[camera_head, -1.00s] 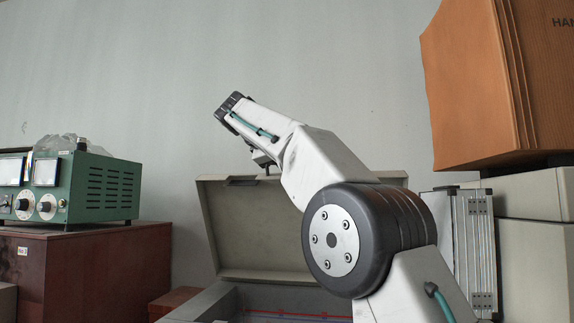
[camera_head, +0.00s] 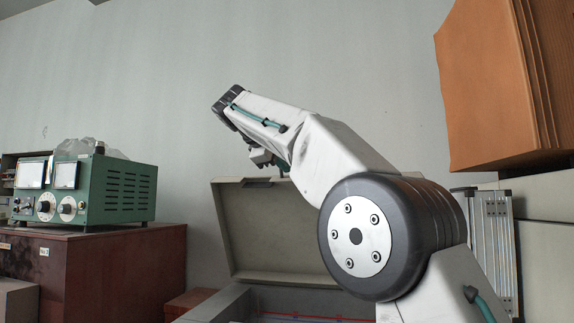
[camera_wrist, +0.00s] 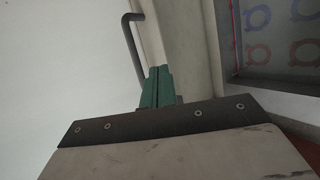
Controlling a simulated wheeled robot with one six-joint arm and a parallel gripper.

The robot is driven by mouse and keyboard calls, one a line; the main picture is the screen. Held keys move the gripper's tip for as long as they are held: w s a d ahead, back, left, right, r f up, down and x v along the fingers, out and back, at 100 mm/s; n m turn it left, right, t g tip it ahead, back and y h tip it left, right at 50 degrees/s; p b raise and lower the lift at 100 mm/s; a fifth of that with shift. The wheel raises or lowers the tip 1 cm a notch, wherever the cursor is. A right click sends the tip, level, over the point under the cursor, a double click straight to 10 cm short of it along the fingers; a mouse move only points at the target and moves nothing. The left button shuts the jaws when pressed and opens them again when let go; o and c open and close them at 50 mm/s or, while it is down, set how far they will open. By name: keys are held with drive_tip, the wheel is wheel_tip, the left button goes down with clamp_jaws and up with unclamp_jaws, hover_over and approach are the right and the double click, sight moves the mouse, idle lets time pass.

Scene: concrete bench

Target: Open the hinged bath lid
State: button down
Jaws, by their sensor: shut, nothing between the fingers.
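The bath lid (camera_head: 285,235) stands raised, close to upright, at the back of the grey bath body (camera_head: 222,303) in the head view. A dark recessed handle (camera_head: 259,182) sits at its top edge. My gripper (camera_head: 283,170) is just above and in front of that edge, partly hidden by my own arm. In the wrist view the green fingers of my gripper (camera_wrist: 158,72) are shut with nothing between them. A dark bent handle (camera_wrist: 133,45) shows beside them along a pale lid edge. I cannot tell whether the fingers touch the lid.
The bath's interior (camera_wrist: 283,85) with red and blue ring marks shows at the wrist view's upper right. A green instrument (camera_head: 110,188) stands on a dark red cabinet (camera_head: 110,270) at left.

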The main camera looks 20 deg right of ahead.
wheel_tip(320, 180, down, 6)
drive_tip(key=y, duration=0.2)
drive_tip(key=n+t+y, duration=0.6)
drive_tip(key=n+t, duration=0.2)
drive_tip(key=t, duration=0.3)
approach(305, 197)
drive_tip(key=s+a+r+n+t+y, duration=0.2)
drive_tip(key=s+a+n+y, duration=0.3)
drive_tip(key=s+n+y, duration=0.4)
drive_tip(key=w+a+r, duration=0.1)
drive_tip(key=w+r, duration=0.1)
drive_tip(key=w, duration=0.4)
drive_tip(key=w+a+r+n+y, duration=0.1)
drive_tip(key=w+r, duration=0.2)
drive_tip(key=w, duration=0.4)
drive_tip(key=shift+w, duration=0.15)
drive_tip(key=shift+n, duration=0.3)
